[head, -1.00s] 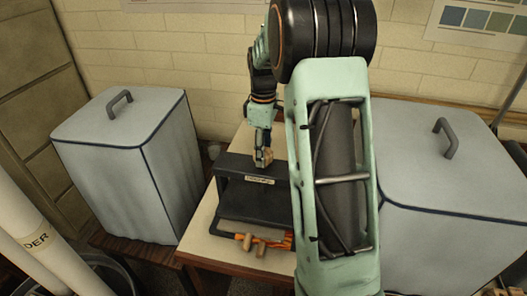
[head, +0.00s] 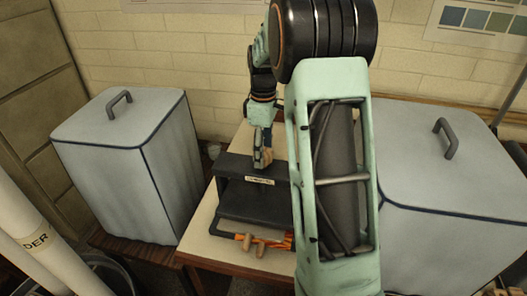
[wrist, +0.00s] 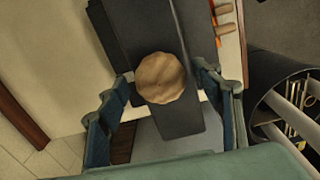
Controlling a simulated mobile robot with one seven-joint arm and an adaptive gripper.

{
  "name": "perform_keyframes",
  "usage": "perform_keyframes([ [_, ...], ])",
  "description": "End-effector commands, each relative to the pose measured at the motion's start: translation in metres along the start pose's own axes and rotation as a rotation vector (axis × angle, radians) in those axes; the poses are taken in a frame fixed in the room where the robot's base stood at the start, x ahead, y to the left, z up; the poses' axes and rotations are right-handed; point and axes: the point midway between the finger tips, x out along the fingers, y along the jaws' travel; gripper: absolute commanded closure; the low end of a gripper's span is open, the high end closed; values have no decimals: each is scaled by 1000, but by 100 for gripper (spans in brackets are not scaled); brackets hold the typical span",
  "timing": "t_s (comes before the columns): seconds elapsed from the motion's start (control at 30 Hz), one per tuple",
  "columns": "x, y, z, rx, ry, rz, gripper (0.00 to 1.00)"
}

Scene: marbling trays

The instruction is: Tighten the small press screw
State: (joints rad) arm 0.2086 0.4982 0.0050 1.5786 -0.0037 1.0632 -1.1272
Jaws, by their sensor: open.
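The small press (head: 225,165) is a dark frame with a pale label on its top bar, standing on a light-topped table. Its screw has a round, scalloped wooden knob, seen from above in the wrist view (wrist: 160,78) and partly behind a finger in the head view (head: 268,156). My gripper (wrist: 167,92) is open, with one blue-grey finger on each side of the knob. Contact between fingers and knob cannot be made out. In the head view my gripper (head: 263,158) points down over the top bar. The screw's shaft is hidden.
Wooden-handled tools with orange parts (head: 262,250) lie at the table's front edge. A grey covered box stands on the left (head: 125,165), another on the right (head: 455,210). A round bin with rolls (wrist: 295,115) is beside the table.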

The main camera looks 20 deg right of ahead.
Motion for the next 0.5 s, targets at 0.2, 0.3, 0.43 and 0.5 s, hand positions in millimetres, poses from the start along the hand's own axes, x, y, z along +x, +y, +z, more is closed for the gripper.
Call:
perform_keyframes([
  [0.2,-39,1,0,1,2,5,40],
  [0.3,-61,1,0,1,2,5,40],
  [0.43,-87,1,0,1,2,4,40],
  [0.5,-98,1,0,1,2,3,40],
])
